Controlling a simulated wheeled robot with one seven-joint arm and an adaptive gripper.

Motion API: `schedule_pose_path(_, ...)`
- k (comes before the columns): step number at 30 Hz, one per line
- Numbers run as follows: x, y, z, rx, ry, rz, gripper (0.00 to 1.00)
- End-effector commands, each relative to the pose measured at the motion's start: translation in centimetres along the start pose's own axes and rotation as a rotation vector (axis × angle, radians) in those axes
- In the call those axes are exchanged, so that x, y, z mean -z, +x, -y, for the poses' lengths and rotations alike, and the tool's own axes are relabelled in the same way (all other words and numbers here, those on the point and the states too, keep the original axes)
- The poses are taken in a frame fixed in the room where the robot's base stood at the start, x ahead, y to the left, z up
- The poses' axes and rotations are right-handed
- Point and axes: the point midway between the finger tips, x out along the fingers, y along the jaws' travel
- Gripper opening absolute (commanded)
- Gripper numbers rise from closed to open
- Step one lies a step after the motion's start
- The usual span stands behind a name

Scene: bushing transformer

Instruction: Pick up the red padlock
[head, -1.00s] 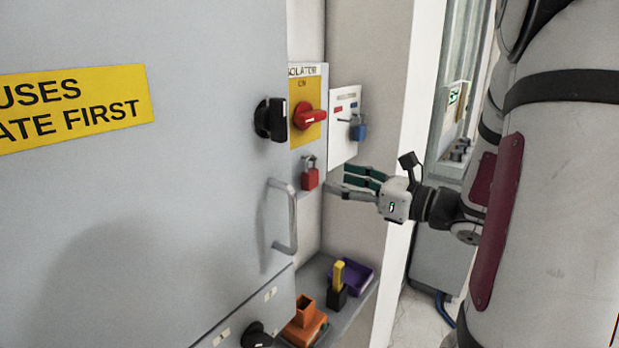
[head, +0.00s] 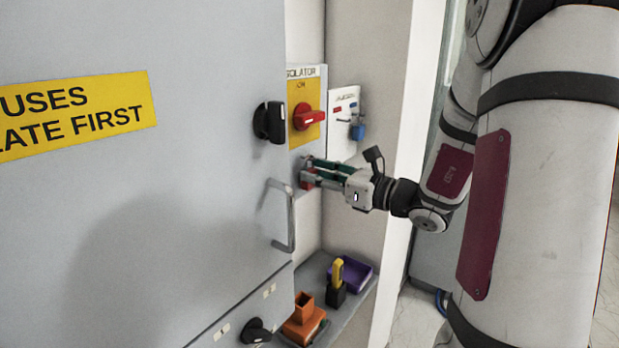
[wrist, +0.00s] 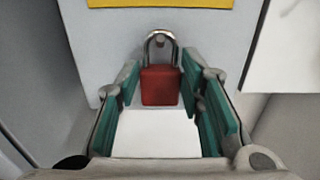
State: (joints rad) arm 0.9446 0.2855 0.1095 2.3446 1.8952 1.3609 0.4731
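The red padlock (wrist: 160,86) hangs by its silver shackle from a peg on the panel, below the yellow plate.
A red isolator handle (head: 308,117) is just above. A blue padlock (head: 358,131) hangs on a white board to the right. A cabinet door handle (head: 282,215) stands close at left. A shelf below holds an orange holder (head: 304,325), a yellow-and-black item (head: 337,284) and a purple tray (head: 357,274).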

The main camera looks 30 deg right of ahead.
Motion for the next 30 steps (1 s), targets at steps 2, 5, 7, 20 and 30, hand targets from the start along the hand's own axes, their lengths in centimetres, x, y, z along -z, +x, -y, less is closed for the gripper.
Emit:
schedule_pose_path(2,0.0,0.0,0.0,0.000,0.000,0.000,0.09)
schedule_pose_path(5,0.0,0.0,0.0,0.000,0.000,0.000,0.03)
schedule_pose_path(7,0.0,0.0,0.0,0.000,0.000,0.000,0.03)
schedule_pose_path(20,-1.5,0.1,0.0,-0.001,-0.006,0.001,0.03)
schedule_pose_path(30,-1.5,-6.8,0.2,0.006,-0.002,-0.001,0.03)
